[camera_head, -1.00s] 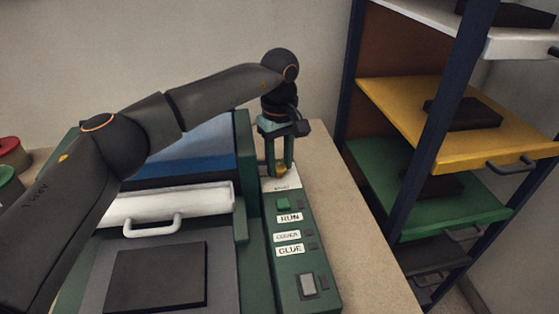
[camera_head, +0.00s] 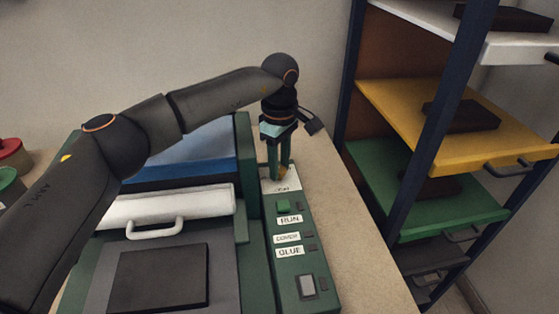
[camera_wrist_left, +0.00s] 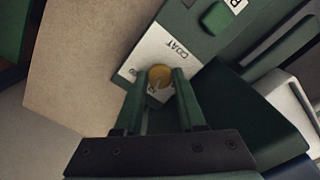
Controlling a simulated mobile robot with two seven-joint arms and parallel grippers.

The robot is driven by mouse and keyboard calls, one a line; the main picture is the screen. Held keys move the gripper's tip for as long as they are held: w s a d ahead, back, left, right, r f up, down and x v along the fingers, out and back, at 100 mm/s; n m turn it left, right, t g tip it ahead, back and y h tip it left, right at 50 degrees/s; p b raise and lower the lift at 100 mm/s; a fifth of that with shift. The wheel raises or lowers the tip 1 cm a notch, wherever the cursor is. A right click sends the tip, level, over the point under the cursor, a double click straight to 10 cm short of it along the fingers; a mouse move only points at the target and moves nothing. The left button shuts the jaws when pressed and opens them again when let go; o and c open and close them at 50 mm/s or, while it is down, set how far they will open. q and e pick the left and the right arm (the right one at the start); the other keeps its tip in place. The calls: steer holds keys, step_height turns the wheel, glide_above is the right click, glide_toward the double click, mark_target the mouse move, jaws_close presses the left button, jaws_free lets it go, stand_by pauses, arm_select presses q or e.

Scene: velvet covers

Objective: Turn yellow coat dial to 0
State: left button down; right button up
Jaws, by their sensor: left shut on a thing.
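The yellow coat dial (camera_wrist_left: 160,75) sits on a white plate (camera_wrist_left: 139,63) marked COAT at the far end of the green control panel (camera_head: 291,262). My left gripper (camera_head: 280,176) points down over the plate, its two green fingers around the dial and shut on it. In the left wrist view the gripper (camera_wrist_left: 158,84) has one fingertip on each side of the dial. A pointer line shows on the dial's face; most of the plate's numbers are hidden or too small to read. My right gripper is not in view.
The panel also carries a green button (camera_head: 283,207) by a RUN label and a grey switch (camera_head: 307,285). A green machine with a white handled bar (camera_head: 165,212) stands to the left. A rack with a yellow shelf (camera_head: 455,130) stands to the right.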

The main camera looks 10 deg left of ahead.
mark_target(280, 169)
arm_select(q)
steer(key=n, duration=0.4)
steer(key=shift+n+p, duration=0.3)
steer(key=shift+p, duration=0.05)
steer(key=n, duration=0.5)
steer(key=shift+p, duration=0.3)
steer(key=n, duration=0.5)
steer(key=shift+n, duration=0.4)
steer(key=n, duration=0.4)
steer(key=shift+n+p, duration=0.3)
steer(key=shift+p, duration=0.1)
steer(key=c, duration=0.5)
jaws_free()
step_height(280, 169, up, 13)
steer(key=shift+f, duration=0.2)
